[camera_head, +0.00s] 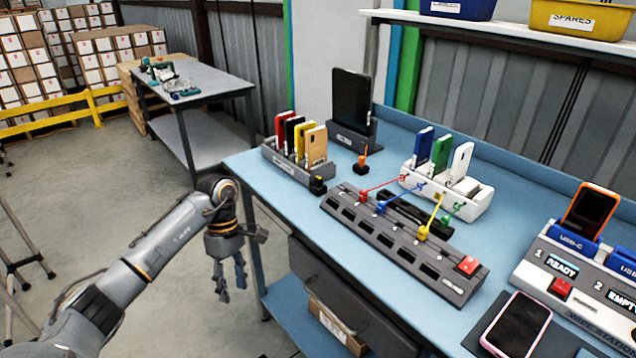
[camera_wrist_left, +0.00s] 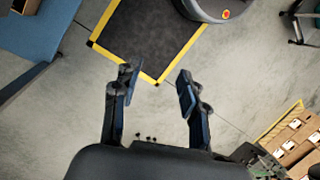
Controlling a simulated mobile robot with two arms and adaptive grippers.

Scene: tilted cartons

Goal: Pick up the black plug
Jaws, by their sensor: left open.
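A small black block (camera_head: 317,186) stands on the blue bench (camera_head: 262,178) near its left edge, beside the grey holder; it may be the black plug, but I cannot tell for certain. The grey power strip (camera_head: 400,240) carries red, blue and yellow plugs with cords; a green plug (camera_head: 447,218) lies behind it. My left gripper (camera_head: 232,290) hangs open, pointing down, outside the bench's left end and apart from everything. In the left wrist view its open fingers (camera_wrist_left: 157,82) have only floor and a mat corner between and beyond them. My right gripper is not in view.
The grey holder (camera_head: 290,165) has several coloured upright slabs. A white holder (camera_head: 470,200), a dark tablet stand (camera_head: 352,138) and a phone (camera_head: 516,325) occupy the bench. A drawer unit (camera_head: 345,300) hangs below.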

